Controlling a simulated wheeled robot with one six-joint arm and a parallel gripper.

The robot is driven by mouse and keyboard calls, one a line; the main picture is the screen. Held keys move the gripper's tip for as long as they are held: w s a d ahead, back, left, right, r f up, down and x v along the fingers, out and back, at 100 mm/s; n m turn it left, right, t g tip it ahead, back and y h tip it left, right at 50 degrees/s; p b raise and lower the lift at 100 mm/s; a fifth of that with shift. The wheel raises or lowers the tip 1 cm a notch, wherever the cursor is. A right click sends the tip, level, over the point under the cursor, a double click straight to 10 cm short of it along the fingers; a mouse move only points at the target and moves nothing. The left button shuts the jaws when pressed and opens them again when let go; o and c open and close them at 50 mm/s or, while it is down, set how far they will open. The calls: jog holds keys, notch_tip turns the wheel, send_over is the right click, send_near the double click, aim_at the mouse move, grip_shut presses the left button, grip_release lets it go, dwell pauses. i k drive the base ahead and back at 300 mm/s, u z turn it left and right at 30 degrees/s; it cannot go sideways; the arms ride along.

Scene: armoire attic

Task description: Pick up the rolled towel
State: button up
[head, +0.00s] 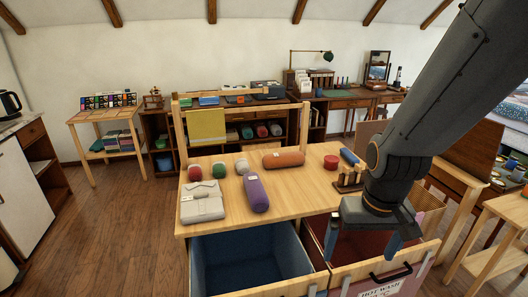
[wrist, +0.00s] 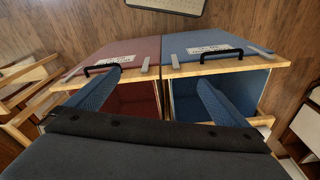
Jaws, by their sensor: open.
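Several rolled cloths lie on the wooden table; which one is the task's rolled towel I cannot tell for certain. An orange roll (head: 283,159) lies crosswise near the back, a purple roll (head: 256,193) lies lengthwise in the middle, and a blue roll (head: 349,156) is at the back right. Small red (head: 195,173), green (head: 219,170) and white (head: 242,166) rolls are at the back left. My gripper (head: 363,243) is open and empty, pointing down over the red bin, right of the rolls. The wrist view shows its two blue fingers spread apart (wrist: 158,78), with no roll in sight.
A folded whitish cloth (head: 202,203) lies at the table's front left. A red round object (head: 331,162) and a wooden rack of pegs (head: 349,179) are on its right. An open blue bin (head: 245,258) and a red bin (wrist: 135,98) sit below the front edge.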

aim_at(258, 200)
jog(key=z, duration=0.75)
jog(key=k, duration=0.15)
jog(key=u, duration=1.3)
jog(key=i, duration=0.5)
